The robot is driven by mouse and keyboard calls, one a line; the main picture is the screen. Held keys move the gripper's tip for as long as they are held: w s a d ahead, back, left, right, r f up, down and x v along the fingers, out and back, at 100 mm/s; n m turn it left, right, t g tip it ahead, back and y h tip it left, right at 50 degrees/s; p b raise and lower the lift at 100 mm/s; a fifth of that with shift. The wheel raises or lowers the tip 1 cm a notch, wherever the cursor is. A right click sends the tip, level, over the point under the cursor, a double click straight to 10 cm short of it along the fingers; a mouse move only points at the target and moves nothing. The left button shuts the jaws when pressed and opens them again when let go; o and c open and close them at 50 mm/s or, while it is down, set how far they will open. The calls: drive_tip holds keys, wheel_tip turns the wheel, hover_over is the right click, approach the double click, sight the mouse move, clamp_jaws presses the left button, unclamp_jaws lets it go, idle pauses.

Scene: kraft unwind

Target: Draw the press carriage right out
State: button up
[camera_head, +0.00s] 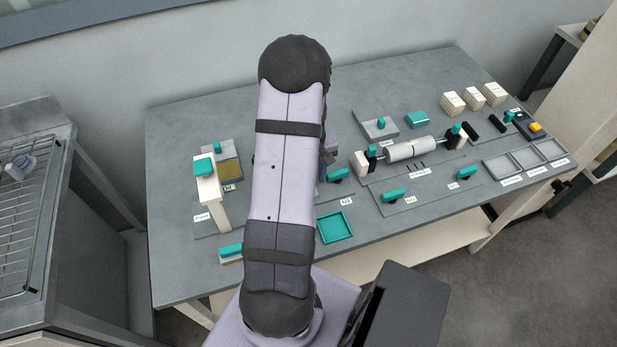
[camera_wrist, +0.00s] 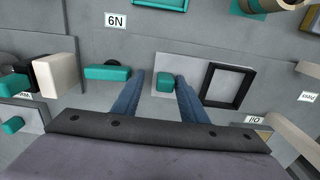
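In the wrist view my gripper (camera_wrist: 160,76) is open, its two blue fingers apart on either side of a teal knob (camera_wrist: 165,85). The right finger is close to the knob; a gap shows at the left finger. The knob stands on a grey plate (camera_wrist: 192,90) with a black square frame (camera_wrist: 208,86), which looks like the carriage. The cream press (camera_head: 207,203) with a teal top (camera_head: 203,167) stands at the left of the table in the head view. The "Press" label (camera_wrist: 308,97) is at the right in the wrist view.
A teal handle (camera_wrist: 107,73) and a cream block (camera_wrist: 58,75) stand left of my fingers. A teal tray (camera_head: 335,228) lies by the table's front edge. A roller (camera_head: 411,149), cream blocks (camera_head: 452,102) and a grey tray (camera_head: 527,158) occupy the right side.

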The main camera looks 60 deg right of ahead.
drive_tip(key=shift+w+a, duration=0.15)
drive_tip(key=shift+r+b, duration=0.9)
drive_tip(key=shift+r, duration=2.75)
